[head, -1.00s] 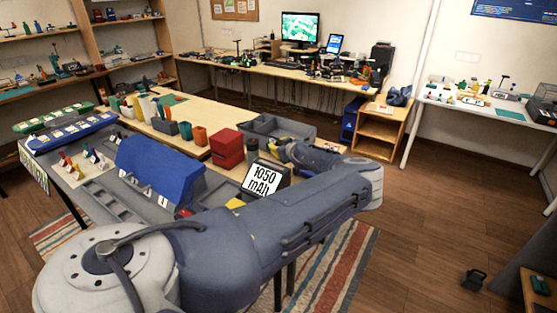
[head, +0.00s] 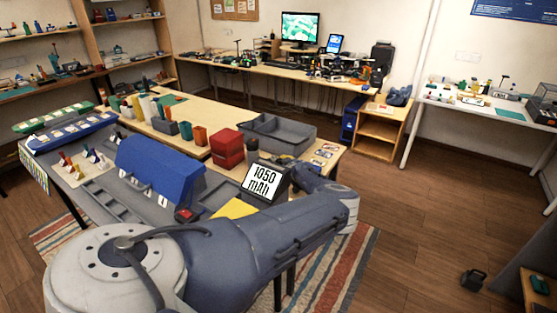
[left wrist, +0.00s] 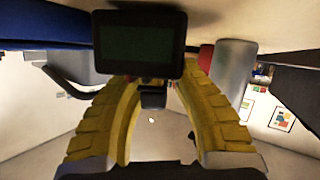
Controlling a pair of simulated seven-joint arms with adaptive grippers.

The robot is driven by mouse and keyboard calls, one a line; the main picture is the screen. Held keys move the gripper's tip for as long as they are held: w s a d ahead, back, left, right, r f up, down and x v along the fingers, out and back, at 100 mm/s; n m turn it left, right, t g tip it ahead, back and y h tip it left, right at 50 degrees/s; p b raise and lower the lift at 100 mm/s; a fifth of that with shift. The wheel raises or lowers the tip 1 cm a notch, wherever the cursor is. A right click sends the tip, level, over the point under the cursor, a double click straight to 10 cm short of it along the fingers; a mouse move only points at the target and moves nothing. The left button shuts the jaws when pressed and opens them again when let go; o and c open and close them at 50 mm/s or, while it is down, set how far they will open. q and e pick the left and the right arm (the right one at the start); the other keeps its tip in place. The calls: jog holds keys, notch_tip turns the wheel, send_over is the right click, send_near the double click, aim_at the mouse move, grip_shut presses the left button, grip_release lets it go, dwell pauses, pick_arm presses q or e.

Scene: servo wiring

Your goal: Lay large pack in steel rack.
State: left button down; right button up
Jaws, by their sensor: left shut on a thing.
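My left gripper (head: 286,160) is mostly hidden behind my own forearm, just right of the 1050 mAh display. In the left wrist view its two curved yellow fingers (left wrist: 155,85) close in on a dark box with a dark green face (left wrist: 140,42), which looks like the pack. It covers the fingertips, so the exact contact is hidden. I cannot surely pick out the steel rack; a slotted grey holder (head: 113,205) stands at the left of the near bench. My right gripper is not in view.
The display (head: 264,180) stands on the bench beside a yellow patch (head: 235,209). A blue cover (head: 160,172), a red box (head: 227,147) and a grey divided tray (head: 300,145) stand around it. A small red-and-dark item (head: 186,215) lies in front of the blue cover.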

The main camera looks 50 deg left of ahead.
pick_arm(q)
jog(key=shift+f, duration=0.1)
dwell(0.3)
jog(key=c, duration=1)
grip_release()
jog(key=shift+o, duration=0.2)
jog(key=v, duration=1.1)
jog(key=shift+d, duration=0.1)
jog(key=o, duration=0.4)
jog(key=shift+s+d+r, duration=0.2)
jog(key=shift+d+r, duration=0.05)
jog(key=shift+d, duration=0.15)
jog(key=shift+c, duration=0.2)
